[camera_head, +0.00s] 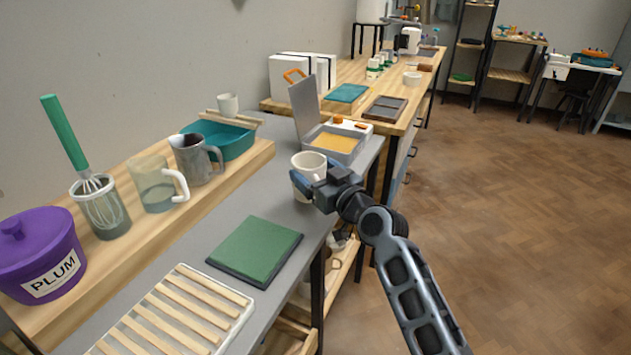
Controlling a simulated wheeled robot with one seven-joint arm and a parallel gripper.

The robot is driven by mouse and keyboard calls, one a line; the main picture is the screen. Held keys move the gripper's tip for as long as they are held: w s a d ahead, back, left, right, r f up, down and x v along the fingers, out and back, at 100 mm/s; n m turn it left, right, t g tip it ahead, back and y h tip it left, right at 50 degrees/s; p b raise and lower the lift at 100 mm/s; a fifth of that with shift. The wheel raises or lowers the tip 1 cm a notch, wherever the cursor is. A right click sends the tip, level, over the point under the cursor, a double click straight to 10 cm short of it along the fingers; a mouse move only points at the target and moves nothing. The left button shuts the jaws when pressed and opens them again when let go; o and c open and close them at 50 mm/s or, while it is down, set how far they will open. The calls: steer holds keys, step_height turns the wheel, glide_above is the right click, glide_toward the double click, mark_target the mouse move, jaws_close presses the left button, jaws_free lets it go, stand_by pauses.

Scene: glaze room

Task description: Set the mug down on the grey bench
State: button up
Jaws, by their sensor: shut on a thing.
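A white mug (309,163) is held in my gripper (305,185) at the middle of the view. The fingers are shut on the mug's lower right side and hide part of it. The mug is upright. It appears over or at the right part of the grey bench (221,210), in front of the open grey box. I cannot tell whether its base touches the bench top.
A green pad (255,247) and a slatted wooden rack (190,310) lie on the bench nearer me. An open box with yellow contents (333,143) stands behind the mug. A raised wooden shelf holds a pitcher (195,160), a teal tray (232,142) and a purple pot (38,255).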

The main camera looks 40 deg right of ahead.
steer(key=shift+f, duration=1)
steer(key=shift+f+b, duration=0.2)
steer(key=shift+b, duration=0.15)
steer(key=o, duration=1.1)
steer(key=shift+r, duration=0.15)
steer(key=shift+s+a+b, duration=0.3)
steer(key=shift+s+a, duration=0.05)
steer(key=shift+s, duration=1.65)
steer(key=shift+s+a+b, duration=0.3)
steer(key=shift+s+a, duration=0.05)
steer(key=shift+s, duration=1.6)
steer(key=shift+s+a+b, duration=0.3)
steer(key=shift+s+a, duration=0.05)
steer(key=shift+s, duration=1.65)
